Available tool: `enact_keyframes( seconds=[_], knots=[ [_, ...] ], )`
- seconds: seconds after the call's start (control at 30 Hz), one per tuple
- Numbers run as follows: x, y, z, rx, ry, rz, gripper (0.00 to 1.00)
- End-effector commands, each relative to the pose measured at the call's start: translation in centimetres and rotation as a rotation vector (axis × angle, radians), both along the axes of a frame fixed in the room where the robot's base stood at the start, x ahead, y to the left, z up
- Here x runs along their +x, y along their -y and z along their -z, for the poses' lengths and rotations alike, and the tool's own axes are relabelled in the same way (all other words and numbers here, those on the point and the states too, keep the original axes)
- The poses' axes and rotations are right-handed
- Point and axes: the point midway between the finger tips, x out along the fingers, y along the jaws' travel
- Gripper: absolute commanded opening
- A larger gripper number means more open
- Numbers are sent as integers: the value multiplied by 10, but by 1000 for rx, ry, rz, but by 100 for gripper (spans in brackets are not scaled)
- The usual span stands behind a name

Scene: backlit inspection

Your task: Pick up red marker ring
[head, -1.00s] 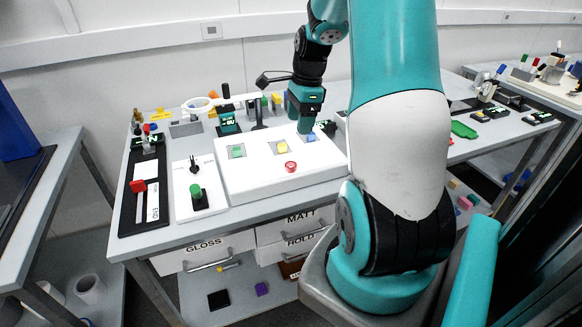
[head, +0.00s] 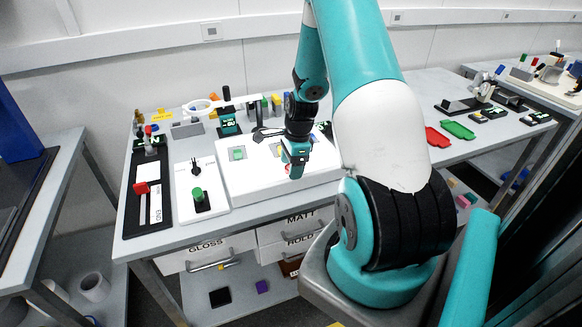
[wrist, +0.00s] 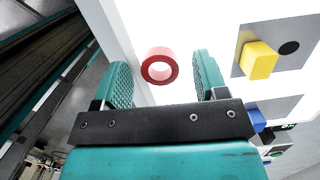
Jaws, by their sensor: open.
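The red marker ring (wrist: 160,66) lies on the lit white panel (wrist: 205,22), near its edge, in the wrist view. My gripper (wrist: 163,74) is open, with one teal finger on each side of the ring and clear space between each finger and it. The ring looks a little ahead of the fingertips; I cannot tell the exact height gap. In the head view my gripper (head: 294,158) hangs over the front of the panel and hides most of the ring, with a bit of red showing beside it.
A yellow block (wrist: 258,61) and a blue block (wrist: 256,119) sit on grey plates right of the ring. A green block (head: 238,153) sits left on the panel. A green button box (head: 198,194) and a red-handled slider (head: 141,188) stand further left.

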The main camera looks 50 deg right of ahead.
Motion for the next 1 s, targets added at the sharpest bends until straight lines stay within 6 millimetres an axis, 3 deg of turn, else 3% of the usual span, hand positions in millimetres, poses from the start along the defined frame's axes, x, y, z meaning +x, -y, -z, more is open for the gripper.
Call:
enact_keyframes(
  seconds=[0.17,0.4,0.77,1.0],
  knots=[
    [0,0,0,-1,1,-1,66],
    [0,0,0,-1,1,0,13],
    [0,0,-3,-1,2,0,13],
    [1,1,-34,-5,5,-1,13]
  ],
)
